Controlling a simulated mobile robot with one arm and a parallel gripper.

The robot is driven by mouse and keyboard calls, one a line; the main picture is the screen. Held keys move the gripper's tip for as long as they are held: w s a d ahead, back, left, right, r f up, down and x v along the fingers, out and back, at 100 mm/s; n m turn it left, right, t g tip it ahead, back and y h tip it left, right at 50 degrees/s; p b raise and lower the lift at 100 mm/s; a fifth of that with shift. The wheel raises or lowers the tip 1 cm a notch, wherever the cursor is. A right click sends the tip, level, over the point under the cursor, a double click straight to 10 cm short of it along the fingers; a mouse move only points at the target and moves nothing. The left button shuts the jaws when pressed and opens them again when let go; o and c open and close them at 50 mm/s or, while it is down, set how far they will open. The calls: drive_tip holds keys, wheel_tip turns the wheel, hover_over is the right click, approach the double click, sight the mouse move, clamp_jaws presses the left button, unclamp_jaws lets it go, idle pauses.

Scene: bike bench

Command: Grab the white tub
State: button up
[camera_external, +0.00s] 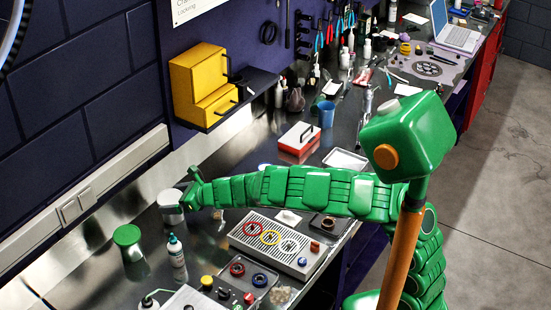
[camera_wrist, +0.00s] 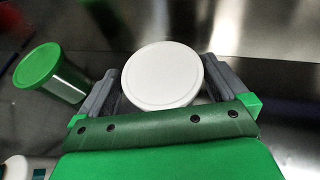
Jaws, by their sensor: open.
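The white tub (camera_external: 171,207) stands upright on the metal bench near the wall in the external view. In the wrist view its round white lid (camera_wrist: 162,76) fills the space between the two fingers. My gripper (camera_external: 188,192) is at the tub in the external view. In the wrist view my gripper (camera_wrist: 160,88) is open, with one grey finger on each side of the tub. The fingers' lower parts and any contact with the tub's sides are hard to make out.
A green-lidded tub (camera_external: 127,242) stands to the left of the white tub, close to one finger in the wrist view (camera_wrist: 40,68). A teal-capped bottle (camera_external: 176,257) stands nearby. A grey tray with coloured rings (camera_external: 278,243) lies to the right. Bench beyond the tub is clear.

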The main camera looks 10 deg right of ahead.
drive_tip(key=shift+w+a+f, duration=0.4)
drive_tip(key=shift+a, duration=0.1)
drive_tip(key=c, duration=0.7)
